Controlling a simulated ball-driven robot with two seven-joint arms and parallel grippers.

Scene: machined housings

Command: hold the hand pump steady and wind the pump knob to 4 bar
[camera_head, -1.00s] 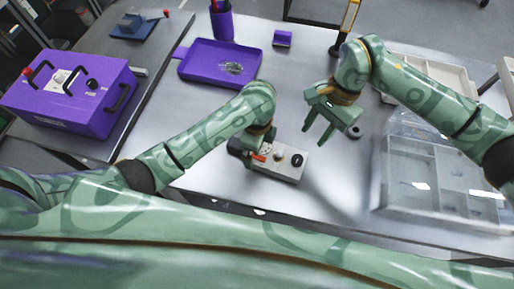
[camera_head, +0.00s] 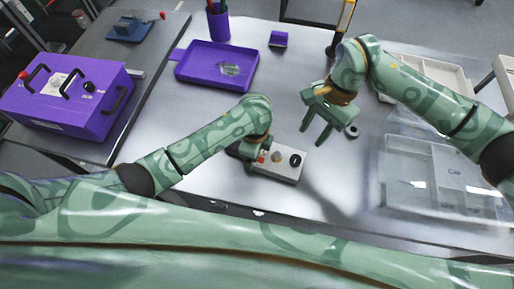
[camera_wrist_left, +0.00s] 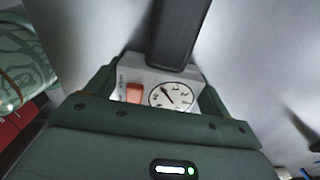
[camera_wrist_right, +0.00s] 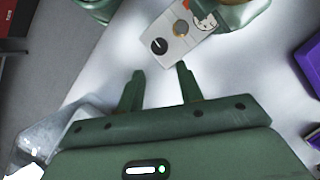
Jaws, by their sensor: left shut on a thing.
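The hand pump (camera_head: 284,172) is a pale grey box lying on the metal table. The dial figures are too small to read. My left gripper (camera_wrist_left: 158,84) is shut on the pump at its gauge end. My right gripper (camera_head: 314,140) is open and empty, above and to the right of the pump, apart from the knob.
A purple tray (camera_head: 185,78) with small clear pieces lies behind. A clear lidded box (camera_head: 420,150) stands to the right. A purple case (camera_head: 60,100) stands on the left bench. Table around the pump is bare.

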